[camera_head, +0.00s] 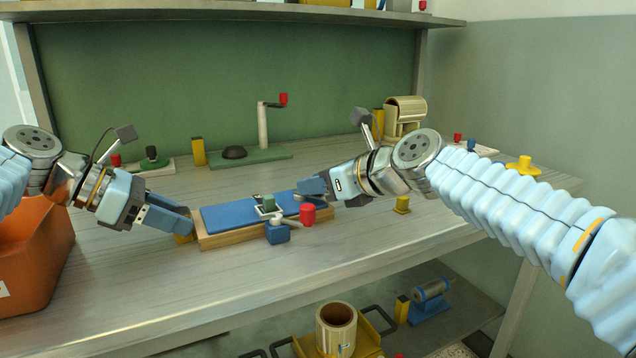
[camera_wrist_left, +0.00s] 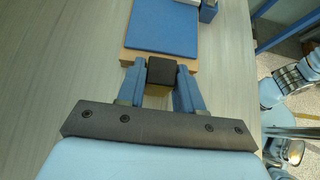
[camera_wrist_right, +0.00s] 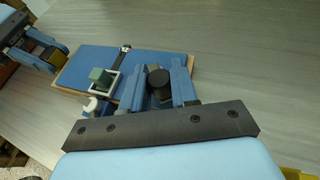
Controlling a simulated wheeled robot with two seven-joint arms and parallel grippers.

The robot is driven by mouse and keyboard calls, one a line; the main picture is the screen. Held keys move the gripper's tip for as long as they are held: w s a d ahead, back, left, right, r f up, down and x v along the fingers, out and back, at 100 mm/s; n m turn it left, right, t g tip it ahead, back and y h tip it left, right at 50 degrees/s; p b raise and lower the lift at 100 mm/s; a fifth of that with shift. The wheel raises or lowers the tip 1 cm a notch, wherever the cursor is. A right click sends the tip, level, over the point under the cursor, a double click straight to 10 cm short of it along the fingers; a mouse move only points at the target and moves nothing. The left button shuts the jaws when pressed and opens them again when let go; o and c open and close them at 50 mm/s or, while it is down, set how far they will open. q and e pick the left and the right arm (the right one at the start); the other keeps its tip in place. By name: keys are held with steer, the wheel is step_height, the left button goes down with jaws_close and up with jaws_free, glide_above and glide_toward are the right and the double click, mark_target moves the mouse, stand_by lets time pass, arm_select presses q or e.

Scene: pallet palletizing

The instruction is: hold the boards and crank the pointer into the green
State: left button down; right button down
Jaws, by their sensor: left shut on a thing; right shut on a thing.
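A blue board (camera_head: 235,218) lies on a wooden board (camera_head: 215,240) on the bench. A blue clamp (camera_head: 277,235) with a crank sits at their near edge. Its red knob (camera_head: 307,213) is by my right gripper (camera_head: 318,190). A pale frame (camera_wrist_right: 98,84) with a green block lies on the blue board; no pointer can be made out. My left gripper (camera_head: 185,225) is shut on a black-topped yellow block (camera_wrist_left: 160,75) at the boards' left end.
An orange bin (camera_head: 35,255) stands at the bench's left edge. Behind the boards are a green base with a crank post (camera_head: 263,125) and a yellow block (camera_head: 198,152). A small yellow block (camera_head: 402,205) stands to the right. The bench in front is clear.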

steer(key=shift+w+d+f+n+g, duration=0.1)
steer(key=shift+w+d+n+g, duration=0.1)
steer(key=shift+w+n+g, duration=0.15)
steer(key=shift+n+g+y, duration=0.25)
steer(key=shift+y, duration=0.05)
steer(key=shift+w+n+g+y, duration=0.4)
steer(key=shift+n+g+y, duration=0.1)
steer(key=shift+n+g, duration=0.55)
steer(key=shift+w+a+n+g+y, duration=0.1)
steer(key=shift+w+n+g+y, duration=0.15)
steer(key=shift+n+g, duration=0.7)
steer(key=shift+g, duration=0.5)
steer(key=shift+s+a+r, duration=0.2)
steer(key=c, duration=0.9)
jaws_free()
steer(key=shift+c, duration=0.2)
steer(key=shift+w+d, duration=0.1)
